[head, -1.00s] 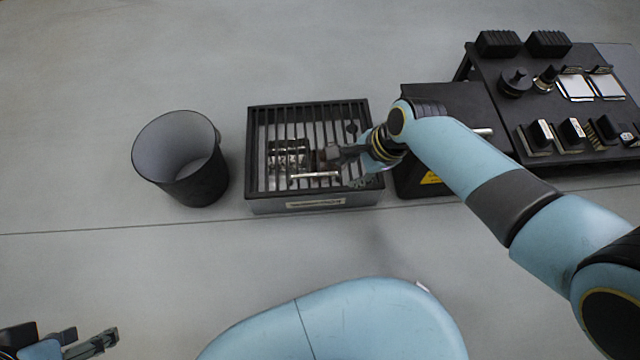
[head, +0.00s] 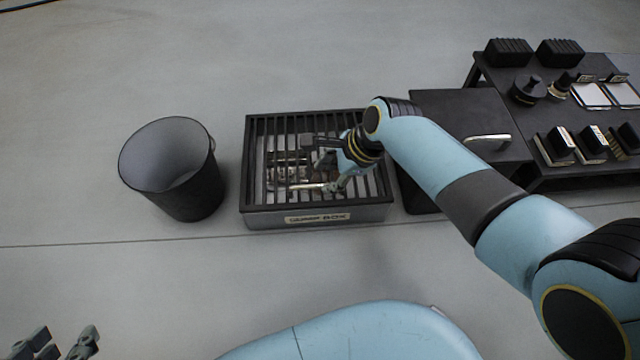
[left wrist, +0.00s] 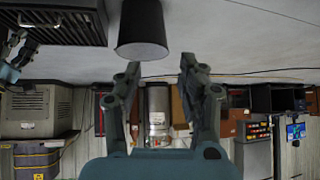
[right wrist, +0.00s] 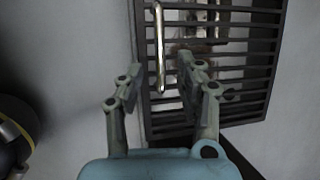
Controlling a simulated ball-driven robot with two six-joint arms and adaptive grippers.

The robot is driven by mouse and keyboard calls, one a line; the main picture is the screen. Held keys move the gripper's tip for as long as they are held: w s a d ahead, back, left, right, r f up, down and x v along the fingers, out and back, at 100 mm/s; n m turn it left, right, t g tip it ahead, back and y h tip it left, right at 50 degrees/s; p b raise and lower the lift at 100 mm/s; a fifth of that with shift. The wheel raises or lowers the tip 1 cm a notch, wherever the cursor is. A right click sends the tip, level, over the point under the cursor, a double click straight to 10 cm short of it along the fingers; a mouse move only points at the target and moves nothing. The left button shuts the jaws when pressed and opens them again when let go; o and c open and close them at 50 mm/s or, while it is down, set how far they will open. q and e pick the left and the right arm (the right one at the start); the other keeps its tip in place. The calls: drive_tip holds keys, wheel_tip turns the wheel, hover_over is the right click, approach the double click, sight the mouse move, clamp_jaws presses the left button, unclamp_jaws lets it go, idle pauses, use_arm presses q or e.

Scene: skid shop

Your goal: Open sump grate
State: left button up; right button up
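The sump box (head: 318,217) is a low grey box on the floor with a dark barred grate (head: 255,160) lying flat across its top. A pale bar handle (head: 308,186) runs along the grate's front part; it also shows in the right wrist view (right wrist: 158,45). My right gripper (head: 318,165) is open above the grate. In the right wrist view its fingertips (right wrist: 160,64) lie either side of the handle's near part; I cannot tell whether they touch it. Shiny things below the bars are partly hidden. My left gripper (head: 62,343) is open and empty, far from the box.
A dark round bin (head: 190,195) stands just left of the box. A black cabinet (head: 455,110) with a bar handle stands close on the right, beside a dark table (head: 520,110) bearing blocks and pads. The floor in front is clear.

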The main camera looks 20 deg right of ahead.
sight(317, 186)
drive_tip(key=b+x, duration=0.1)
drive_tip(key=x, duration=0.1)
drive_tip(key=shift+a+f+b, duration=0.15)
drive_tip(key=shift+f+b, duration=0.15)
drive_tip(key=shift+f, duration=0.1)
drive_tip(key=shift+b+x, duration=0.7)
drive_tip(key=shift+x, duration=0.25)
use_arm(q)
drive_tip(key=w+d+r+t, duration=0.1)
drive_tip(key=w+r+t, duration=0.3)
drive_tip(key=t, duration=0.2)
drive_tip(key=shift+r+m+h, duration=0.35)
drive_tip(key=shift+m+h, duration=0.05)
use_arm(e)
drive_tip(key=shift+w, duration=0.15)
use_arm(q)
drive_tip(key=shift+d, duration=0.1)
use_arm(e)
clamp_jaws()
